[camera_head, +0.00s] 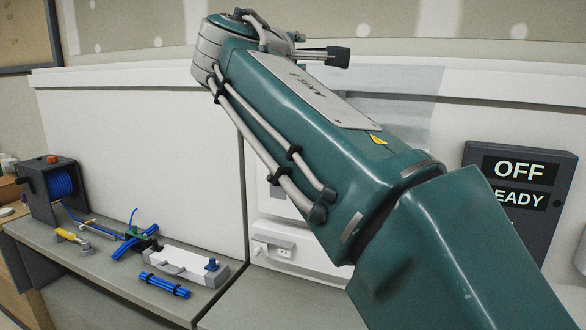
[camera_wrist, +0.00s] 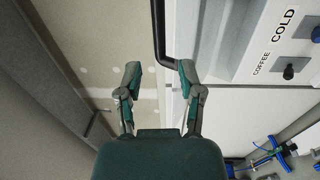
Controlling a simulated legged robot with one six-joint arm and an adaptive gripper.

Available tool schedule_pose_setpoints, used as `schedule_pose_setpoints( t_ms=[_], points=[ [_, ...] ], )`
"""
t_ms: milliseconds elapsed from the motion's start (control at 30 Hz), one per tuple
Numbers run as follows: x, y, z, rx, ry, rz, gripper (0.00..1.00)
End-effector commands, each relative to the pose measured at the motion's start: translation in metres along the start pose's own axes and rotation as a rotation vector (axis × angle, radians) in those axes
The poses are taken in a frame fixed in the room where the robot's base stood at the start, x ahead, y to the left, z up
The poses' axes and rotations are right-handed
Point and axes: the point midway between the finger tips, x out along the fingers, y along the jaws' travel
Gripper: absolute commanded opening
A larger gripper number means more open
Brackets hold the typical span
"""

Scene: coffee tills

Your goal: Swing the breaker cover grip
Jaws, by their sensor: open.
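My gripper (camera_wrist: 159,78) is open in the wrist view, with its two fingers spread and nothing held between them. A black bent bar (camera_wrist: 158,28), which may be the breaker cover grip, comes down from the top edge and bends right, close to the right finger. I cannot tell whether it touches that finger. In the head view my arm crosses the middle and hides much of the wall unit. The breaker cover cannot be made out for certain in either view.
A dark sign (camera_head: 521,200) reading OFF and READY is at the right. A grey counter (camera_head: 110,272) at the left bears a blue cable reel (camera_head: 60,186) and blue cable bundles (camera_head: 164,285).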

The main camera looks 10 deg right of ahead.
Motion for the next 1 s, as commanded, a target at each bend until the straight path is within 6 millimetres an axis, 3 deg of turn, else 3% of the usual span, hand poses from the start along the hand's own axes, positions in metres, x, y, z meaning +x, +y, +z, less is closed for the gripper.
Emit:
schedule_pose_setpoints(
  t_ms=[300, 633, 667, 767, 800, 1000],
  points=[
    [0.043, 0.0, 0.004, 0.004, -0.004, -0.001, 0.49],
    [0.071, 0.0, 0.002, 0.002, -0.002, 0.0, 0.49],
    [0.072, 0.0, 0.001, 0.002, -0.001, 0.0, 0.61],
    [0.071, 0.0, 0.001, 0.002, 0.001, 0.0, 0.16],
    [0.071, 0.0, 0.002, 0.002, 0.001, 0.001, 0.11],
    [0.072, 0.003, 0.005, 0.005, 0.001, 0.006, 0.12]
  ],
)
